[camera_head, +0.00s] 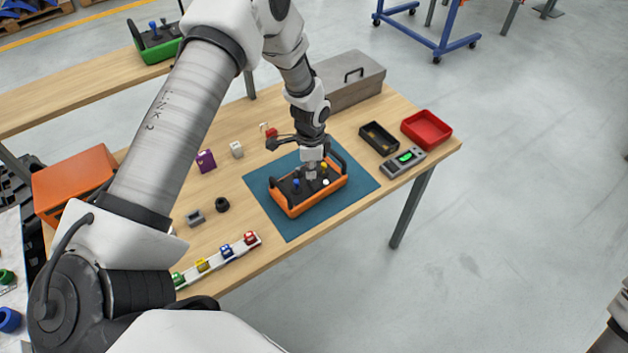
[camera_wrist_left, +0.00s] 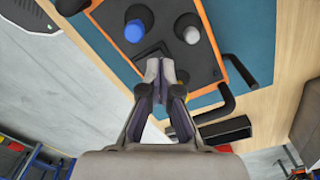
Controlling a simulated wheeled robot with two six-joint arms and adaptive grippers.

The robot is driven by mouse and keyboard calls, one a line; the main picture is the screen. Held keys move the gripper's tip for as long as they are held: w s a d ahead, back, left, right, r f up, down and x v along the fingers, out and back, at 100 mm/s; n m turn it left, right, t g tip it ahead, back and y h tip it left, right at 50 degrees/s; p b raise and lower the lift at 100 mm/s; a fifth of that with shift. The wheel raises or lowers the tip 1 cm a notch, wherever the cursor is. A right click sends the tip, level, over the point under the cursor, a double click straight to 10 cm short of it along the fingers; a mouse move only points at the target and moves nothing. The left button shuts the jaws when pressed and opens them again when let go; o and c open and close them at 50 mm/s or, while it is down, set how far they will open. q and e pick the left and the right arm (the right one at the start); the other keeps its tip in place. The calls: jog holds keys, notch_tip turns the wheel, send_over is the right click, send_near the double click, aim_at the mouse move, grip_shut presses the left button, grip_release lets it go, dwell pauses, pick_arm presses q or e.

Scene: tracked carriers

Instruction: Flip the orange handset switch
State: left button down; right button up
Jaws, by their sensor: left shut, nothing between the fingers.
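The orange handset (camera_head: 320,198) lies on a blue mat (camera_head: 274,217) on the table. It has a black top panel, black end handles and a blue-topped stick (camera_head: 296,184); yellow and white controls show towards its right end. My left gripper (camera_head: 311,176) points down over the middle of the panel and hides part of it. In the left wrist view its fingers (camera_wrist_left: 160,70) are shut and empty, beside a dark square piece on the panel, with the blue knob (camera_wrist_left: 138,24) and a grey knob (camera_wrist_left: 187,27) beyond. I cannot tell whether the fingertips touch the panel. My right gripper is out of view.
A grey toolbox (camera_head: 345,85) stands behind the handset. A black tray (camera_head: 379,138), red bin (camera_head: 427,129) and grey meter (camera_head: 403,162) are at the right. A white strip with coloured pieces (camera_head: 217,262) lies at the front left. A green handset (camera_head: 158,45) sits on another bench.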

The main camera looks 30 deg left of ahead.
pick_arm(q)
jog(key=shift+f+b, duration=0.75)
jog(key=shift+f, duration=0.35)
dwell(0.3)
jog(key=shift+r, duration=0.15)
notch_tip(320, 180, up, 2)
jog(key=shift+w+r+p, duration=0.1)
jog(key=shift+p, duration=0.95)
notch_tip(320, 180, up, 3)
jog(key=shift+f+p, duration=0.2)
jog(key=shift+p, duration=0.65)
jog(key=shift+r+p, duration=0.75)
jog(key=shift+r, duration=0.25)
jog(key=shift+f, duration=0.1)
